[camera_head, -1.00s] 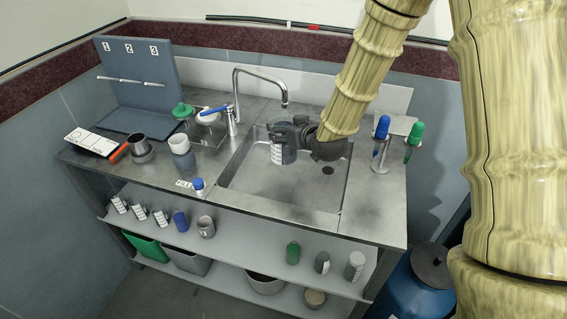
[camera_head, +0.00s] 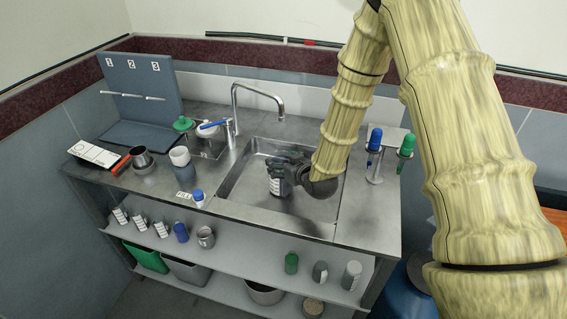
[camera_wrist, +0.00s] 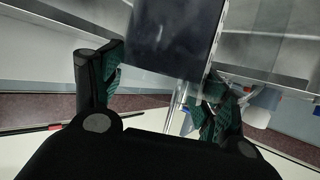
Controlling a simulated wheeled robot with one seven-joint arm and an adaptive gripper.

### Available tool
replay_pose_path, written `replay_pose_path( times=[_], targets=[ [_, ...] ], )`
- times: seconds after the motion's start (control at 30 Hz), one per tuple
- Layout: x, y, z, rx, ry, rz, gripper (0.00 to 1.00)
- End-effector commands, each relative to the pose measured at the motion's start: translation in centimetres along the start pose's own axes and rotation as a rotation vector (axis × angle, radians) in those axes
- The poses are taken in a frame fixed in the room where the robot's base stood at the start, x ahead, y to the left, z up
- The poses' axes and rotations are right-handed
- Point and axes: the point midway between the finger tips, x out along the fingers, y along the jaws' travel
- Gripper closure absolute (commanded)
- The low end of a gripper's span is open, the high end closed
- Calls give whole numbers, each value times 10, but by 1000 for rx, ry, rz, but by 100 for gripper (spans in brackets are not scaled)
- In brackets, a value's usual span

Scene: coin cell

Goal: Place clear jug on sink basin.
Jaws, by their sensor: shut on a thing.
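The clear jug (camera_head: 275,187), greyish with a white graduated label, is held roughly upright by my gripper (camera_head: 284,168) within the outline of the sink basin (camera_head: 305,207). Most of its upper part is hidden by the gripper. I cannot tell whether its bottom touches the basin floor. In the wrist view the jug (camera_wrist: 175,38) shows as a dark body between the two fingers of my gripper (camera_wrist: 165,80), which is shut on it. The steel basin has bare floor in front of and right of the jug.
A tall faucet (camera_head: 236,108) arches over the basin's back left. A rack with blue and green bottles (camera_head: 375,138) stands right of the basin.

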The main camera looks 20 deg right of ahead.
Motion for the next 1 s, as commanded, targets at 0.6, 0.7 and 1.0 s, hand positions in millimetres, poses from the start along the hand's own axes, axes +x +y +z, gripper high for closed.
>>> replay_pose_path(
  times=[0.6,0.7,1.0],
  targets=[
    [2,0,6,0,0,0,10],
    [2,0,6,0,0,0,5],
    [2,0,5,0,0,0,5]
  ],
)
